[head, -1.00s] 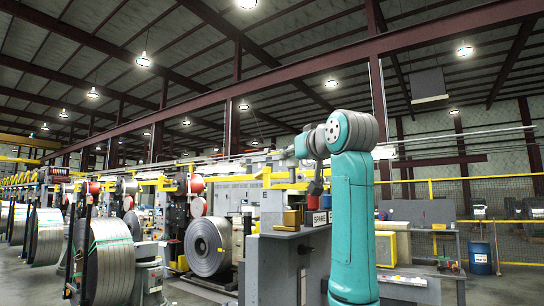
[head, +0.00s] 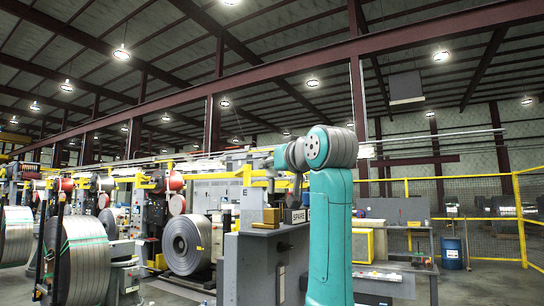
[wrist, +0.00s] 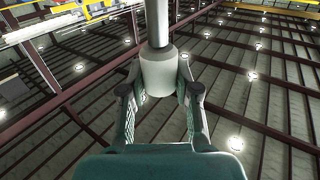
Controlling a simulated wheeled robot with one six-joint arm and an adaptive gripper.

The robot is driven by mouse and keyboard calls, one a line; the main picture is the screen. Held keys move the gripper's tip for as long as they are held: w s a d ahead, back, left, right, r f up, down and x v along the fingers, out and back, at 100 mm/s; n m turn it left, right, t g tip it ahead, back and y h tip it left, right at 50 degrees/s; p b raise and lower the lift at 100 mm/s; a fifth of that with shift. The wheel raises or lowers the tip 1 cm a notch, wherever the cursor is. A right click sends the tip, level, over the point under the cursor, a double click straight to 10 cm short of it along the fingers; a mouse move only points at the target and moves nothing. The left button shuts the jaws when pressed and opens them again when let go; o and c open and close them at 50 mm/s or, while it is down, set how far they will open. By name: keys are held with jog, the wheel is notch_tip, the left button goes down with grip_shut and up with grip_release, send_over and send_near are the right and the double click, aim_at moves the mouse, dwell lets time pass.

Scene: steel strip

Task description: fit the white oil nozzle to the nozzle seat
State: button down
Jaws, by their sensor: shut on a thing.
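In the wrist view my gripper (wrist: 159,88) is shut on a white cylinder, which I take to be the white oil nozzle (wrist: 158,73). One finger lies on each side of it. A dark grey collar (wrist: 159,52) and a lighter grey pipe (wrist: 157,20) run on from its far end; I cannot tell whether they belong to the nozzle or to the seat. The wrist view faces the roof. In the head view my arm hides the gripper and nozzle, and I cannot make out the nozzle seat.
A grey cabinet (head: 262,265) stands left of my arm, with a yellowish box (head: 272,217) and a SPARE sign (head: 297,216) on top. Steel coils (head: 186,244) stand to the left. A workbench (head: 400,265) and blue drum (head: 451,253) stand to the right, before a yellow-railed fence.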

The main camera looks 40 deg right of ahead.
aim_at(273, 192)
jog(key=shift+f, duration=1.05)
jog(key=shift+f, duration=2.35)
dwell(0.6)
jog(key=c, duration=0.8)
grip_release()
jog(key=shift+o, duration=0.2)
jog(key=v, duration=1.2)
jog(key=shift+s+f, duration=0.1)
